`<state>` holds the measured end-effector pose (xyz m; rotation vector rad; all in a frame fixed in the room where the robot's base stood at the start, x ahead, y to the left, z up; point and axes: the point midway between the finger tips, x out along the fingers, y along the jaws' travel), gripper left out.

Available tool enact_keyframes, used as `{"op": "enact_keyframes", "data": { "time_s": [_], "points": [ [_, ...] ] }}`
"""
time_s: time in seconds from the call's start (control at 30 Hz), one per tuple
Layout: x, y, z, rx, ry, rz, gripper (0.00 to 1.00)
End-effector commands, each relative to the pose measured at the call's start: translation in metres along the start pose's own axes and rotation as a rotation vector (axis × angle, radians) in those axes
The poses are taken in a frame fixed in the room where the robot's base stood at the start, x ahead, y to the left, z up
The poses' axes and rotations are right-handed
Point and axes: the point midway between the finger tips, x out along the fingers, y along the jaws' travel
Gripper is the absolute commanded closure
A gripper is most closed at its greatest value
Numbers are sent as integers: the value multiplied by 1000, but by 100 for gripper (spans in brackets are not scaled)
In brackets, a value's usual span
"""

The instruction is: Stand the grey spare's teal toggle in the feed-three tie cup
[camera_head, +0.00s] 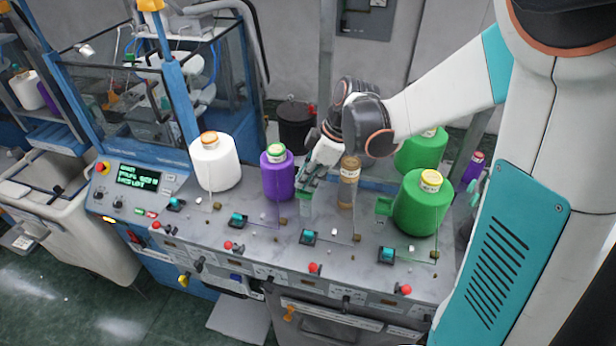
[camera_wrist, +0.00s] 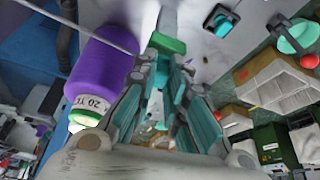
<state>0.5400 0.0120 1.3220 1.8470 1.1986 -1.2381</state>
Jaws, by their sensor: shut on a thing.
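My gripper (camera_head: 306,196) points down over the grey deck, between the purple cone and the thin brown cone. It also shows in the wrist view (camera_wrist: 170,62), shut on a small teal-green block (camera_wrist: 167,43), apparently the toggle, at its fingertips. The fingers hide much of it, and I cannot tell its tilt. In front of the gripper, a black square fitting with a teal top (camera_head: 308,236) sits on the deck; a similar one shows in the wrist view (camera_wrist: 221,20). I cannot tell which small part is the feed-three tie cup. No grey cone is clearly visible.
The purple cone (camera_head: 278,174) stands close left of my gripper, the brown cone (camera_head: 348,184) close right. A white cone (camera_head: 214,164) and green cone (camera_head: 423,203) stand farther out. Small brown blocks (camera_head: 357,238) and red knobs (camera_head: 315,268) line the deck's front.

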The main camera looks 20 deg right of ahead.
Motion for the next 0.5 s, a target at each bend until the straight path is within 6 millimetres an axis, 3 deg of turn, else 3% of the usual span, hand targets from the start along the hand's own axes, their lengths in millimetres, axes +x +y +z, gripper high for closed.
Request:
{"op": "enact_keyframes", "data": {
  "time_s": [0.5],
  "points": [
    [13,-1,6,0,-3,-1,94]
  ]
}}
